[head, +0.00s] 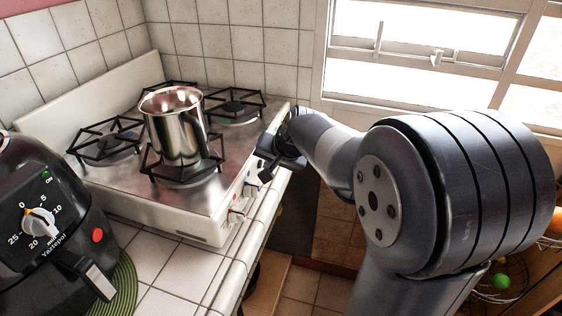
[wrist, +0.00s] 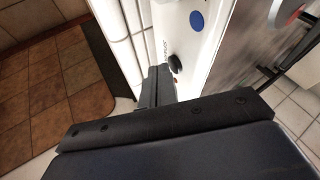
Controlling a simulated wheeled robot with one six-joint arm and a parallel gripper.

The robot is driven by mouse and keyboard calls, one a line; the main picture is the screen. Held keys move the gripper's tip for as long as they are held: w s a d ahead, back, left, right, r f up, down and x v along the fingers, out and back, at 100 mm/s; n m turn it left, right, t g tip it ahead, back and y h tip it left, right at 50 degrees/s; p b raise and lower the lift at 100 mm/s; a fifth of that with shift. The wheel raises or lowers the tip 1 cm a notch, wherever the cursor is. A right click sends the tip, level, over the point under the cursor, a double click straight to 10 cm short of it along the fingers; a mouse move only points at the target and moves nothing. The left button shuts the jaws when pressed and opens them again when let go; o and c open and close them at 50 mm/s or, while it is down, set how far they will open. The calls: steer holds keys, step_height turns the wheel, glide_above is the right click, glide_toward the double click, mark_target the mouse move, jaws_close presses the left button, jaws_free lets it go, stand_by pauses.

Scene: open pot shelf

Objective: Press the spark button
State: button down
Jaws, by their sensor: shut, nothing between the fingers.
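The white gas stove (head: 205,235) stands on the tiled counter, its front panel facing right in the head view. Small knobs and red marks line that panel (head: 246,190), too small to tell apart. My gripper (head: 266,168) is at the panel's far part, shut and empty. In the wrist view, my shut fingers (wrist: 158,86) are close beside a small round black knob or button (wrist: 175,63) on the white panel. I cannot tell whether they touch it. A blue oval (wrist: 197,19) is farther along the panel. Which part is the spark button is not clear.
A steel pot (head: 176,130) stands on a front burner. A black air fryer (head: 50,225) sits on a green mat (head: 122,290) at the left. The tiled counter edge (head: 245,255) runs below the panel. Open floor (wrist: 45,95) lies beside the counter.

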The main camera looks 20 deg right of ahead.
steer(key=shift+w+a, duration=0.1)
steer(key=shift+a, duration=0.1)
steer(key=shift+w+a+r, duration=0.15)
steer(key=shift+w+a, duration=0.2)
steer(key=shift+a, duration=0.15)
